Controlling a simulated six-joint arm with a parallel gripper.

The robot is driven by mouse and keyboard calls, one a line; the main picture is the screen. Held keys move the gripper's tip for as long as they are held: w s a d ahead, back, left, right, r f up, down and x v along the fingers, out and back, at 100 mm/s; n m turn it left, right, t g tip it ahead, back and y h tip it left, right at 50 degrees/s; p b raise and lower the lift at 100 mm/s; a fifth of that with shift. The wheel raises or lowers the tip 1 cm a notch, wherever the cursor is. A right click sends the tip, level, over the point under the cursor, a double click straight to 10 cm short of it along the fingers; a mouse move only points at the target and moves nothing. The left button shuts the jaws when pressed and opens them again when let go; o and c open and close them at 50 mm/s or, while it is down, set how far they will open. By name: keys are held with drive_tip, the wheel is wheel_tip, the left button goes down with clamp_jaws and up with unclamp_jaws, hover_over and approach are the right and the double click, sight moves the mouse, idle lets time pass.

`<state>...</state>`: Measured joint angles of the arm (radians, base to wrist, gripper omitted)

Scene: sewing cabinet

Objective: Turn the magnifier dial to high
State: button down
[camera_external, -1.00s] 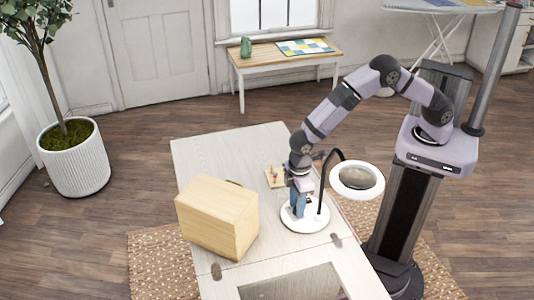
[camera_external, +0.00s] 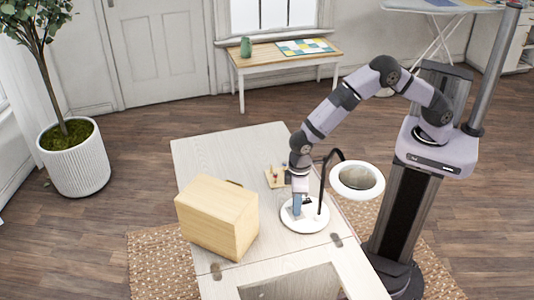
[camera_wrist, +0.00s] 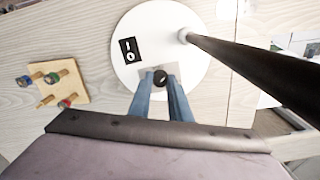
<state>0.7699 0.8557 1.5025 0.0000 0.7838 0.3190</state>
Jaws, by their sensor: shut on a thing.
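The magnifier is a ring lens (camera_external: 358,180) on a black curved arm over a round white base (camera_external: 305,216). In the wrist view the base (camera_wrist: 135,25) carries a small black dial (camera_wrist: 160,78) on a grey plate. A black switch (camera_wrist: 131,50) with white marks sits beside it. My gripper (camera_wrist: 160,82) points down at the base, its two blue fingers shut on the dial from either side. The dial's setting is too small to read. In the external view my gripper (camera_external: 298,208) is over the base and the dial is hidden.
A wooden box (camera_external: 217,218) stands on the table to the left. A small wooden board with thread spools (camera_wrist: 52,83) lies beside the base. The magnifier's black post (camera_wrist: 255,65) rises close to my gripper on the right. The table's far left part is clear.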

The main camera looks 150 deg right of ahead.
drive_tip(key=shift+m, duration=0.5)
drive_tip(key=c, duration=1.6)
unclamp_jaws()
drive_tip(key=shift+c, duration=0.2)
drive_tip(key=shift+r+b, duration=0.85)
drive_tip(key=shift+r, duration=2.85)
